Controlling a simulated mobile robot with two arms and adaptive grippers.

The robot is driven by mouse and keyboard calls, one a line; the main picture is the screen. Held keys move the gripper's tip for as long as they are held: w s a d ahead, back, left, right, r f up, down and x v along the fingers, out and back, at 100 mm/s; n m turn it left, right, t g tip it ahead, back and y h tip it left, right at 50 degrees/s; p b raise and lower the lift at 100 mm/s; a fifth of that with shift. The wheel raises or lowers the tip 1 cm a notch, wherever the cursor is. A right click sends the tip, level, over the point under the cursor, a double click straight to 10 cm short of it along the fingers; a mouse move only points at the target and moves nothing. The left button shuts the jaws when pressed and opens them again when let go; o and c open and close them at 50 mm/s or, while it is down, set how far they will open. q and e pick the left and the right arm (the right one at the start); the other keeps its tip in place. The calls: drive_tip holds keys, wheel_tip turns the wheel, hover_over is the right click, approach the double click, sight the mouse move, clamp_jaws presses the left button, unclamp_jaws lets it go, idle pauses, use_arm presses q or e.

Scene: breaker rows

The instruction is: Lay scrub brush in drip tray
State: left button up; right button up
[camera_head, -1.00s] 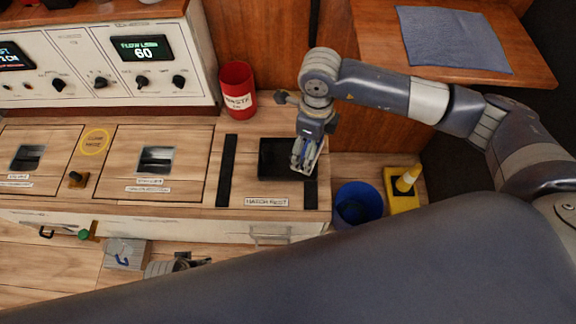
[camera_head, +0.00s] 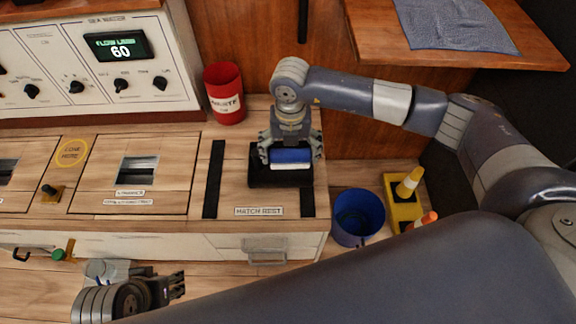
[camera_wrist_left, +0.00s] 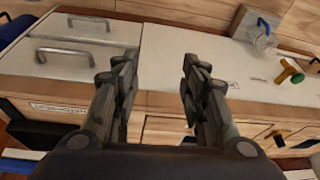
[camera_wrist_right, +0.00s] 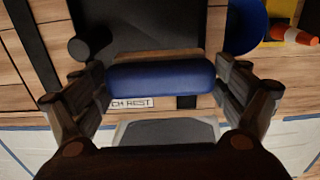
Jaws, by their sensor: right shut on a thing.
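The scrub brush (camera_head: 291,156), with a blue back and a white underside, is held level between the fingers of my right gripper (camera_head: 290,150). It also shows as a blue bar between the fingers in the right wrist view (camera_wrist_right: 160,78). The black drip tray (camera_head: 262,180) lies on the counter right below the brush. The brush hides part of the tray, and I cannot tell whether the two touch. My left gripper (camera_head: 178,286) is low at the left, away from the tray. Its fingers are apart and empty in the left wrist view (camera_wrist_left: 160,85).
Black strips (camera_head: 213,180) flank the tray, with a "HATCH REST" label (camera_head: 259,211) in front. A red waste bin (camera_head: 224,95) stands behind left. A blue bucket (camera_head: 358,218) and a yellow stand (camera_head: 402,200) are on the right. A control panel (camera_head: 95,65) is at the back left.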

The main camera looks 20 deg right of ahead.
sight(290, 162)
wheel_tip(290, 162, down, 4)
drive_tip(key=shift+f+b, duration=0.1)
drive_tip(key=shift+b, duration=0.35)
drive_tip(key=shift+f, duration=0.8)
use_arm(q)
drive_tip(key=w, duration=0.1)
drive_tip(key=w+d+t, duration=0.1)
drive_tip(key=w, duration=0.1)
drive_tip(key=shift+f, duration=0.15)
drive_tip(key=shift+w+t, duration=0.2)
drive_tip(key=shift+t, duration=0.1)
use_arm(e)
drive_tip(key=shift+f, duration=0.15)
drive_tip(key=o, duration=0.9)
